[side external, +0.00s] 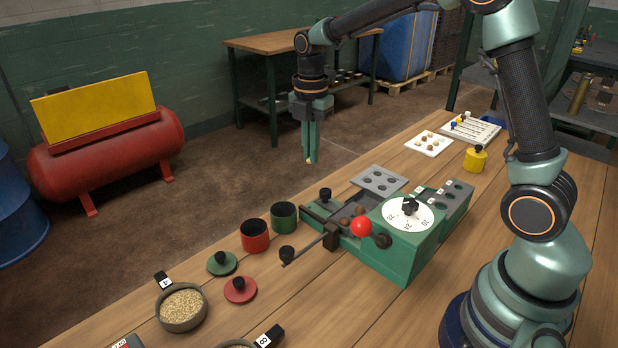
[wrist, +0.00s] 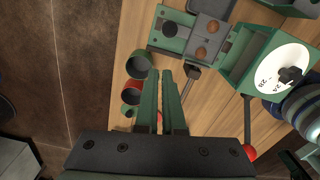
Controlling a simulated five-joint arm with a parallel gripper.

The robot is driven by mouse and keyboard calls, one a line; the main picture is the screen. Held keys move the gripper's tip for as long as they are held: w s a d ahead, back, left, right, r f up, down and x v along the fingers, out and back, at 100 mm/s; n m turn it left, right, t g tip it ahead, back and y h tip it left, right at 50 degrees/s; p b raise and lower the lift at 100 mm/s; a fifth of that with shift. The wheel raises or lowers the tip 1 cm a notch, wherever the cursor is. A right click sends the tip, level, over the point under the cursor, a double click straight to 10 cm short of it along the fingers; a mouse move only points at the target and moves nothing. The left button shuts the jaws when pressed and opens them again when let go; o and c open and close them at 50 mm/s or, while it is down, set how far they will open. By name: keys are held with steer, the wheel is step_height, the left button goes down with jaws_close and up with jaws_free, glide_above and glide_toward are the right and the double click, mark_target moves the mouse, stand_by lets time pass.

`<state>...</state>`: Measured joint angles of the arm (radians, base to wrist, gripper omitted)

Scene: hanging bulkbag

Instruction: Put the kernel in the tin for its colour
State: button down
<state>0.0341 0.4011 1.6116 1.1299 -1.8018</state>
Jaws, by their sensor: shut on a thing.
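My gripper (side external: 310,157) hangs with its fingers pointing down, in the air well above and behind the two tins. Its fingers are close together on a tiny pale tan kernel (side external: 309,161) at the tips. In the wrist view the fingers (wrist: 160,75) nearly meet, and I cannot make out the kernel there. An open green tin (side external: 284,216) and an open red tin (side external: 254,235) stand side by side on the bench. The green tin (wrist: 138,66) and red tin (wrist: 132,92) also show in the wrist view, left of the fingers. Their insides are dark.
The green machine (side external: 405,235) with a white dial, red-knobbed lever and brown kernels stands right of the tins. A green lid (side external: 222,263), a red lid (side external: 240,289) and a grain bowl (side external: 182,307) lie nearer. A white tray (side external: 428,143) is farther back.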

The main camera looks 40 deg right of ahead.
steer(key=shift+w+a+f, duration=0.55)
steer(key=shift+f, duration=1.35)
steer(key=shift+w+a+f, duration=0.6)
steer(key=shift+f, duration=1.3)
steer(key=shift+w+a+f, duration=0.55)
steer(key=shift+f, duration=1.35)
steer(key=c, duration=1)
jaws_free()
steer(key=shift+o, duration=0.2)
steer(key=shift+r, duration=0.1)
step_height(320, 180, up, 12)
